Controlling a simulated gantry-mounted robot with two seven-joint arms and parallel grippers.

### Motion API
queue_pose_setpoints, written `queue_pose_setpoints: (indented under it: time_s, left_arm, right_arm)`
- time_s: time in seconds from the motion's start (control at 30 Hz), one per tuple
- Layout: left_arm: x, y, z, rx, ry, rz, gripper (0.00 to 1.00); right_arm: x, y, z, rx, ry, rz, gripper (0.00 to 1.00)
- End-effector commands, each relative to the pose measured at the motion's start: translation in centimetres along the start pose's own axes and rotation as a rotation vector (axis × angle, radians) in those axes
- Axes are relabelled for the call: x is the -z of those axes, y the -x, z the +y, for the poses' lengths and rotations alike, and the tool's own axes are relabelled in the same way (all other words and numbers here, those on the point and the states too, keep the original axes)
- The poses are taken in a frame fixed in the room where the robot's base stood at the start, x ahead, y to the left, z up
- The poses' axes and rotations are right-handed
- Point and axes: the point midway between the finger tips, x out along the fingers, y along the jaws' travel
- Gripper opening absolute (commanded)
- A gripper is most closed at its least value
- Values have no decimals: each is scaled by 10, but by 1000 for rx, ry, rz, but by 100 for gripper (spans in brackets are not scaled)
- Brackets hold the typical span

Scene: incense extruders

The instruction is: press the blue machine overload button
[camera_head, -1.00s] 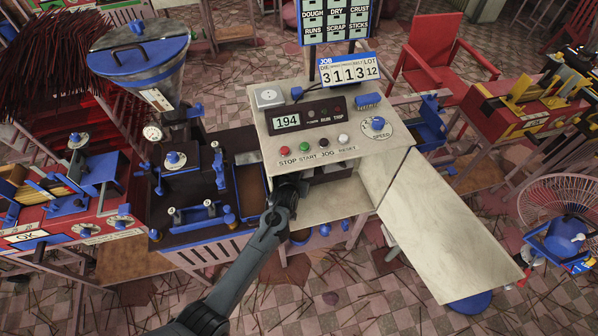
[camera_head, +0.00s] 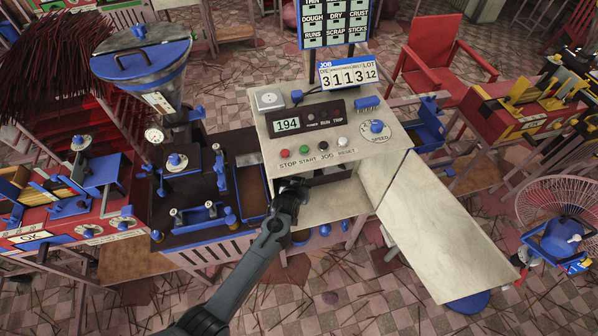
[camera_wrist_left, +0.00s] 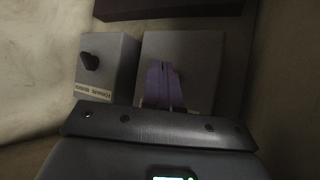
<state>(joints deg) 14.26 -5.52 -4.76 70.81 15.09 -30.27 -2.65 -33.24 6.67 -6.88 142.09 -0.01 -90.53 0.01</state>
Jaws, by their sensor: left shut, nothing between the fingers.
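The blue-trimmed machine has a cream control cabinet (camera_head: 330,205) with an opening under its sloped panel. In the left wrist view, my left gripper (camera_wrist_left: 160,67) shows as two purplish fingers, shut and empty, before a plain grey box (camera_wrist_left: 203,60). The fingertips lie right of that button; contact with either box cannot be told. My right gripper is not in view.
The panel above carries red (camera_head: 285,153), green, black and white buttons and a speed dial (camera_head: 377,126). A long cream board (camera_head: 440,235) slopes down to the right. In the wrist view, a dark bar (camera_wrist_left: 165,8) crosses the top and pale walls enclose the boxes.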

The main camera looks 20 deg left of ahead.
Motion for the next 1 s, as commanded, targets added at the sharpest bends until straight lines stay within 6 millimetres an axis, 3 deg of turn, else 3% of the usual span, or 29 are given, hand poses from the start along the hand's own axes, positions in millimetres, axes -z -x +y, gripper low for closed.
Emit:
queue_pose_setpoints:
  time_s: [0.47,1.0]
  left_arm:
    - [-2,3,2,0,0,-1,0]
    - [-23,34,25,-1,0,-1,0]
  right_arm:
    - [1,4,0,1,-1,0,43]
    - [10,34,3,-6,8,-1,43]
